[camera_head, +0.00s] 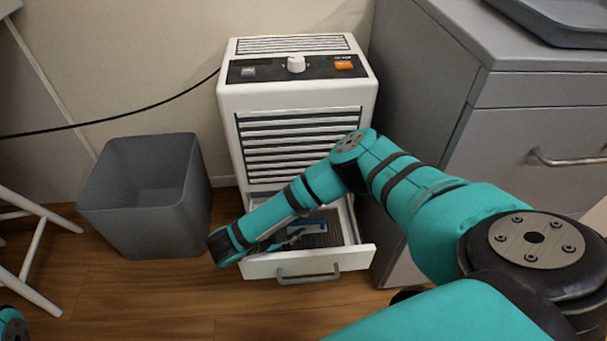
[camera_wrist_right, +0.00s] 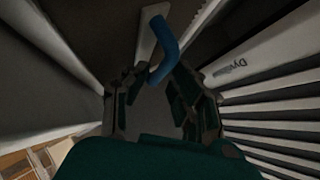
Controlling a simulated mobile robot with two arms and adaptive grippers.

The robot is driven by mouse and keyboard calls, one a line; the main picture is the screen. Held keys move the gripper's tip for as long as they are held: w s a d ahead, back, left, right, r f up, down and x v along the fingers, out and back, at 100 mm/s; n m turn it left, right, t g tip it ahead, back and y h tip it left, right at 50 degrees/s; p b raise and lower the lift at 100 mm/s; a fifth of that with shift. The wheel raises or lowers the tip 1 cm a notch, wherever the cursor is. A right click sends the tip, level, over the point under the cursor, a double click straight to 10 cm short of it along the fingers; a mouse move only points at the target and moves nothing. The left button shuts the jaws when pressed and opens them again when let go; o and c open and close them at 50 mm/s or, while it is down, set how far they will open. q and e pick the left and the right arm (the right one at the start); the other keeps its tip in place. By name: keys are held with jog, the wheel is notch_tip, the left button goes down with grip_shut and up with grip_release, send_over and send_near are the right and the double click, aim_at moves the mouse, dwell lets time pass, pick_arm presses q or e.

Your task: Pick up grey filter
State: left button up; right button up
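A dark grey ribbed panel, which looks like the grey filter (camera_head: 322,238), lies in the open bottom drawer (camera_head: 352,255) of a white appliance (camera_head: 298,97). A blue handle-like piece (camera_head: 312,226) shows above it, and also shows in the right wrist view (camera_wrist_right: 162,48). My right arm reaches across the drawer and hides part of it. My right gripper (camera_head: 292,234) is inside the drawer area, pointing right. In the right wrist view its fingers (camera_wrist_right: 158,88) are apart, with the blue piece at the gap between the fingertips; contact cannot be told. My left gripper is not visible.
A grey bin (camera_head: 150,240) stands left of the appliance. A grey cabinet (camera_head: 540,125) stands close on the right. A black cable (camera_head: 120,121) runs along the wall from the appliance. White stool legs (camera_head: 38,245) are at far left. Wooden floor (camera_head: 150,300) is clear in front.

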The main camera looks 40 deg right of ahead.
jog(key=shift+b+x, duration=0.3)
jog(key=shift+x, duration=0.6)
grip_shut()
